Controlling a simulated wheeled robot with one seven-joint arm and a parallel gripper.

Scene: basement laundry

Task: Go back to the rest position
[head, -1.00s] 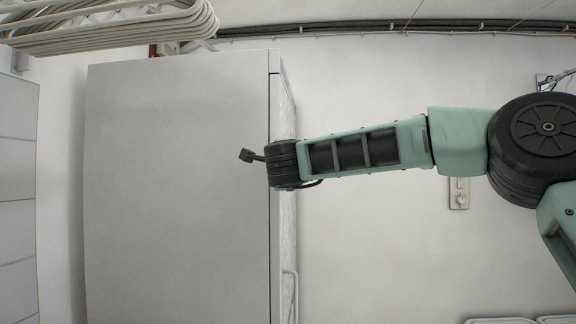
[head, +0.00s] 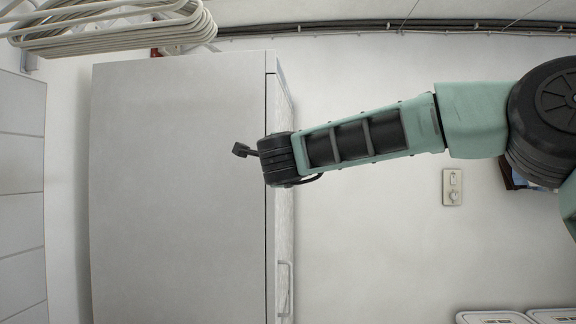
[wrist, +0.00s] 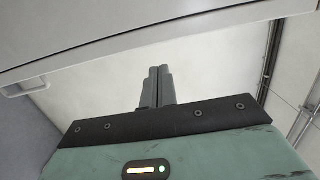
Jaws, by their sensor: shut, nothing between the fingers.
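My gripper (wrist: 157,72) shows in the wrist view with its two grey fingers together and nothing between them. In the head view my arm reaches in from the right, and its wrist end is in front of the right edge of a large pale grey cabinet (head: 180,190). The fingers are not clear in the head view. The cabinet's panel also shows across the top of the wrist view (wrist: 110,25), beyond the fingertips. I cannot tell how far the fingers are from it.
A cabinet handle (head: 284,288) is at the lower right side of the cabinet. White lidded containers (head: 495,317) stand at the bottom right. A white wire rack (head: 110,25) hangs at the top left.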

